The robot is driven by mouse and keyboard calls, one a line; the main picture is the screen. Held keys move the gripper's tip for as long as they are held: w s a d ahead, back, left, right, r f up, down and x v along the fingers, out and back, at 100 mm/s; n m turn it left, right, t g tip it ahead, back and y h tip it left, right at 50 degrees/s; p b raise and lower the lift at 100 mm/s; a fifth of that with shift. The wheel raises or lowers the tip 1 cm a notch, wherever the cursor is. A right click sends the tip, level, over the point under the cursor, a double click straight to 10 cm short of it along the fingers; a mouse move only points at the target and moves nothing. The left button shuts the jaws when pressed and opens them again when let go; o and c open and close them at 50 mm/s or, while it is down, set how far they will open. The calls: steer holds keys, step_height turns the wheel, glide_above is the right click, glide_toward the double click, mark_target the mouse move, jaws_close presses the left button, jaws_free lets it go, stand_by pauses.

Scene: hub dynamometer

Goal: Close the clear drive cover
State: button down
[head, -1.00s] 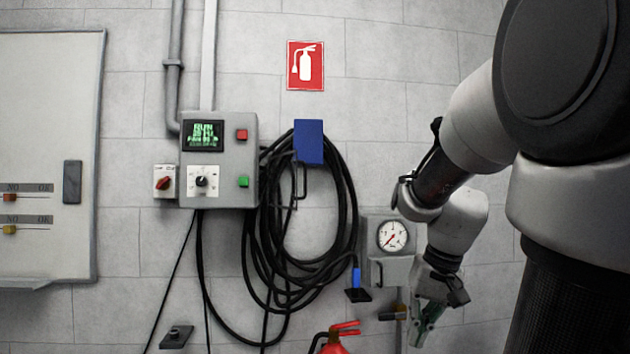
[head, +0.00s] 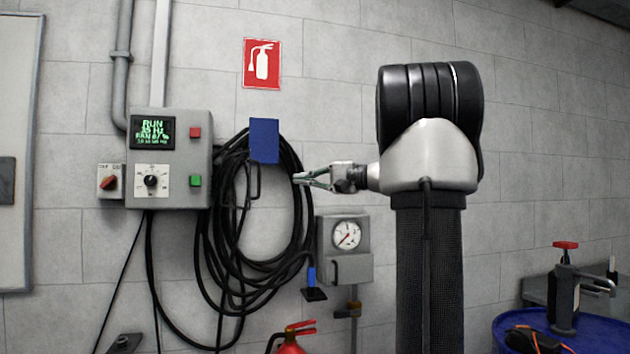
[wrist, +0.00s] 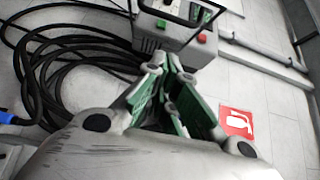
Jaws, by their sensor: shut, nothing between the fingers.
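No clear cover panel can be made out with certainty in either view. The grey control box (head: 169,160) on the wall has a lit display, a dial, and red and green buttons. A thin dark handle-shaped frame (head: 253,181) stands out just right of the box; I cannot tell whether it belongs to a clear cover. A similar dark frame (wrist: 181,12) crosses in front of the box in the wrist view. My gripper (head: 301,178) is shut and empty, pointing left, to the right of that frame. It shows from behind in the wrist view (wrist: 175,70).
A black cable coil (head: 262,240) hangs under a blue plate (head: 264,140), close to my gripper. A gauge box (head: 345,250) is below my arm. A red extinguisher (head: 291,342) stands below, and a blue drum (head: 600,335) is at lower right.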

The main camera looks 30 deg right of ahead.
steer(key=w+a, duration=0.4)
steer(key=a, duration=0.2)
steer(key=shift+w+a, duration=0.15)
steer(key=shift+a, duration=0.15)
steer(key=shift+a, duration=0.1)
